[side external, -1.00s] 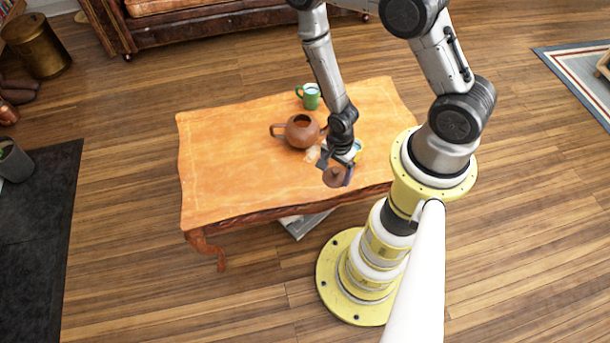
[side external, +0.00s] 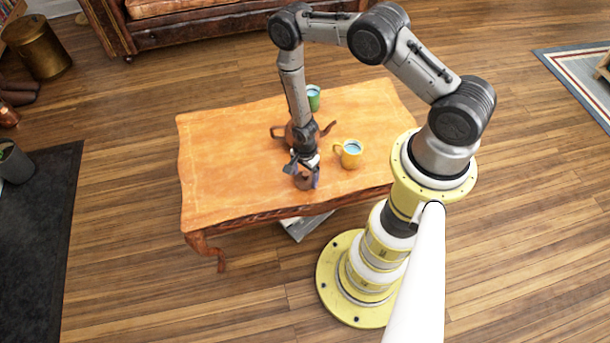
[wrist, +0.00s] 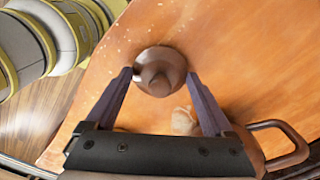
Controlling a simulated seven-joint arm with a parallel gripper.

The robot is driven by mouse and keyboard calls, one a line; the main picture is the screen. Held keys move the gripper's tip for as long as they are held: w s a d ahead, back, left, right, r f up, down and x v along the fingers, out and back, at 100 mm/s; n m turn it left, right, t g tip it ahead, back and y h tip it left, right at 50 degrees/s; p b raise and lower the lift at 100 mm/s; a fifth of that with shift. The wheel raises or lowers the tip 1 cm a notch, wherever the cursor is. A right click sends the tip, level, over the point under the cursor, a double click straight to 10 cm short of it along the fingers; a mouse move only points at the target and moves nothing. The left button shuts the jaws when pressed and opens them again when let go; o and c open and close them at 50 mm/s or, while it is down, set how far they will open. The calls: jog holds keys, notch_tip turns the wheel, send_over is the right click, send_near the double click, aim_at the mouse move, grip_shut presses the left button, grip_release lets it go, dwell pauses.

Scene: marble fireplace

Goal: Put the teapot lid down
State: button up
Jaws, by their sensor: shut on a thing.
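The brown teapot lid (side external: 305,181) is between the fingers of my gripper (side external: 303,176), near the front edge of the wooden table (side external: 225,160). In the wrist view the round lid (wrist: 160,68) shows between the two fingertips of my gripper (wrist: 162,74), which is shut on it. I cannot tell whether the lid touches the table top. The brown teapot (side external: 318,130) stands behind my gripper, partly hidden by my arm. Part of its body and a handle (wrist: 285,140) show at the lower right of the wrist view.
A yellow mug (side external: 350,155) stands right of my gripper, and a green mug (side external: 313,97) stands behind the teapot. A small pale object (wrist: 184,121) lies near the teapot in the wrist view. The left part of the table is clear.

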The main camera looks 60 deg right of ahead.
jog(key=shift+f, duration=0.2)
jog(key=shift+f, duration=0.15)
jog(key=o, duration=1.1)
